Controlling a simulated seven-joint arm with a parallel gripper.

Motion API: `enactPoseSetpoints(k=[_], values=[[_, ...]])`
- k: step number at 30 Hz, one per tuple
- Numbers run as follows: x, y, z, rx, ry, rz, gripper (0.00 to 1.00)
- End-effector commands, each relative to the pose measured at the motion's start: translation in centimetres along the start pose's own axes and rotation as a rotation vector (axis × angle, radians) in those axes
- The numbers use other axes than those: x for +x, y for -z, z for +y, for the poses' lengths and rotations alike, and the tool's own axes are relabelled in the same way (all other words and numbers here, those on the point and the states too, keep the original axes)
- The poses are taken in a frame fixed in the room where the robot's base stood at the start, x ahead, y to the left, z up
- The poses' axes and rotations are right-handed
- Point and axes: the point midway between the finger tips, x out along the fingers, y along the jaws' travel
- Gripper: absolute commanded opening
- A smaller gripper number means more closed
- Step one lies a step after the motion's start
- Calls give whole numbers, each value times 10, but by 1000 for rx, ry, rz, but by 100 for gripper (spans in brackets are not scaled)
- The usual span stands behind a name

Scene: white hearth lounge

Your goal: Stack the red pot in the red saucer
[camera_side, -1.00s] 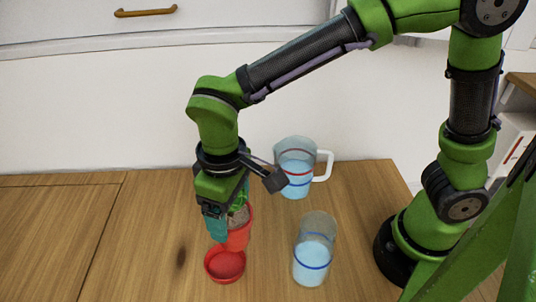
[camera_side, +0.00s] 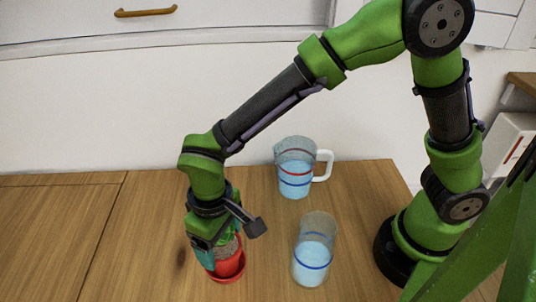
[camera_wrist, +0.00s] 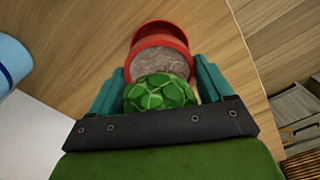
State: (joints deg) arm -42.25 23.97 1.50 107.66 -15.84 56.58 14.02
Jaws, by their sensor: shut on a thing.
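The red pot (camera_side: 229,263) holds grey-brown soil and a green plant. The red saucer (camera_side: 228,279) lies on the wooden table, and the pot is over it with its base inside or just above the rim; I cannot tell if it touches the bottom. My gripper (camera_side: 217,257) is shut on the pot from above. In the wrist view the teal fingers of my gripper (camera_wrist: 158,88) stand on both sides of the pot (camera_wrist: 146,52) and the plant. The saucer (camera_wrist: 163,29) shows beyond the pot there.
A clear beaker of blue water (camera_side: 313,255) stands to the right of the saucer. A measuring jug with a white handle (camera_side: 295,172) stands farther back. The table (camera_side: 130,245) is clear to the left.

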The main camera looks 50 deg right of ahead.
Motion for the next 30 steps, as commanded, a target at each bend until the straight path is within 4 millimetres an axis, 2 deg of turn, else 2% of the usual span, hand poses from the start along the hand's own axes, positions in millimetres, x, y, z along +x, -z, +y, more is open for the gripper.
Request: enactPoseSetpoints(k=[14,15,18,19,26,30], values=[[6,1,0,1,2,3,24],[8,0,0,1,1,1,82],[7,0,0,1,1,1,97],[7,0,0,1,1,1,100],[6,0,0,0,1,2,100],[-5,1,0,0,2,4,100]])
